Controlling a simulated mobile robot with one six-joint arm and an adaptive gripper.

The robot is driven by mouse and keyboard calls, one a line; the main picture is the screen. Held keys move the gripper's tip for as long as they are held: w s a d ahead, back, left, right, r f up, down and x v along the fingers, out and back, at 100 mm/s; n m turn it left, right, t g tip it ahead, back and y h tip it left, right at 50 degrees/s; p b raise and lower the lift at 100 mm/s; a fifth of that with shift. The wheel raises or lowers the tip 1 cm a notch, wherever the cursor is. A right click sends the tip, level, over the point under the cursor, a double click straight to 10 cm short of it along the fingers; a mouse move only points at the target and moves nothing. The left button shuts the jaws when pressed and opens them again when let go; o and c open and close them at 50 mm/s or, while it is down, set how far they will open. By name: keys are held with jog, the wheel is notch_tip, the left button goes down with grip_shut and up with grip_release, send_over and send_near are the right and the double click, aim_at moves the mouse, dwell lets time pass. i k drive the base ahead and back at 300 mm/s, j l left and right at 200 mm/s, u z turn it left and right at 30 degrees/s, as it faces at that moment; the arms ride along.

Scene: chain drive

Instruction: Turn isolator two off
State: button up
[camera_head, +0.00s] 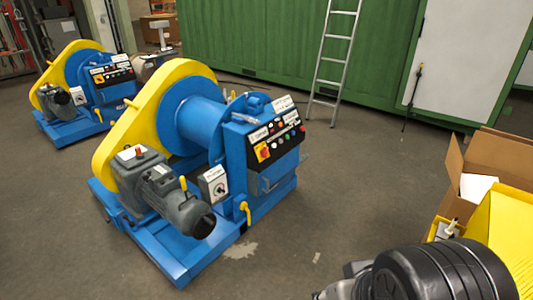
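Two blue and yellow chain-drive machines stand on the floor: a near one (200,120) in the middle and a far one (84,75) at upper left. The near machine has a grey box with a round rotary switch (216,187) beside its motor. Its dark control panel carries a red-on-yellow rotary switch (263,152). The far machine's panel has a similar yellow-backed switch (99,78). Labels and switch positions are too small to read, so I cannot tell which is isolator two. A black part of my arm shows at bottom right; my gripper is not in view.
A ladder (334,60) leans on a green container (270,50) behind. An open cardboard box (485,165) and a yellow bin (506,225) stand at right. Floor is clear in front of and right of the near machine.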

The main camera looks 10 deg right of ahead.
aim_at(263, 152)
jog(key=i+u, duration=0.1)
jog(key=i, duration=1.3)
jog(key=i+u, duration=0.15)
jog(key=i, duration=1.3)
